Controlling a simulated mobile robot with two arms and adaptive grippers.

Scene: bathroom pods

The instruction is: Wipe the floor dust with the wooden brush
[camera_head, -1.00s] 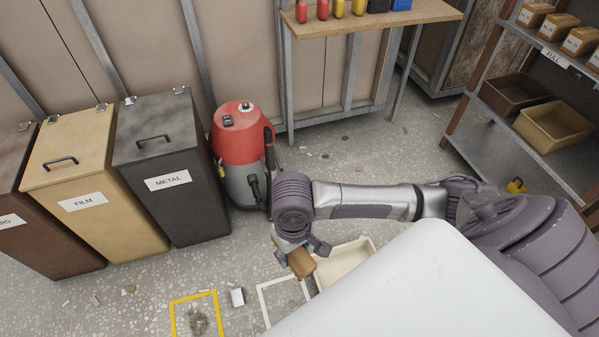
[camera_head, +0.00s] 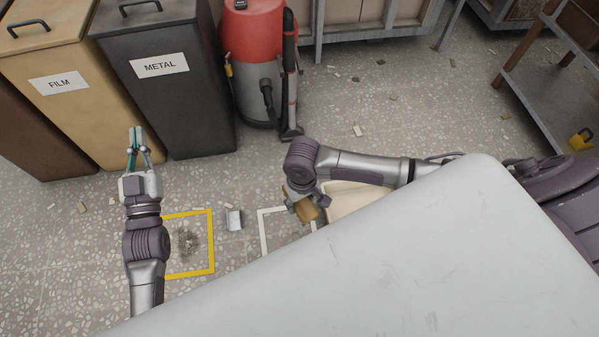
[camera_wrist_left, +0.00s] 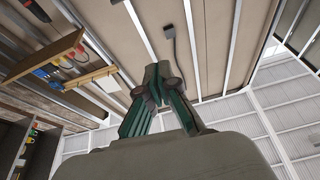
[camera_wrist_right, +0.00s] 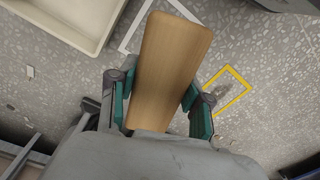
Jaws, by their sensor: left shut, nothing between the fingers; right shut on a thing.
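The wooden brush (camera_wrist_right: 168,75) is held between the fingers of my right gripper (camera_wrist_right: 158,98), which is shut on its block. In the head view the brush (camera_head: 306,210) is above the floor by the white square outline, beside a cream tray. Its bristles are hidden. The grey dust patch (camera_head: 188,243) lies on the floor inside the yellow square outline (camera_head: 212,240), left of the brush. My left gripper (camera_head: 137,132) is shut and empty, raised in front of the bins. In the left wrist view its fingers (camera_wrist_left: 158,75) meet and point toward the wall and ceiling.
The white outline (camera_head: 262,232) and the cream tray (camera_head: 352,200) are near the brush. A small white block (camera_head: 234,219) stands between the outlines. Bins (camera_head: 165,95) and a red vacuum (camera_head: 262,60) stand behind. My white body top hides the lower right.

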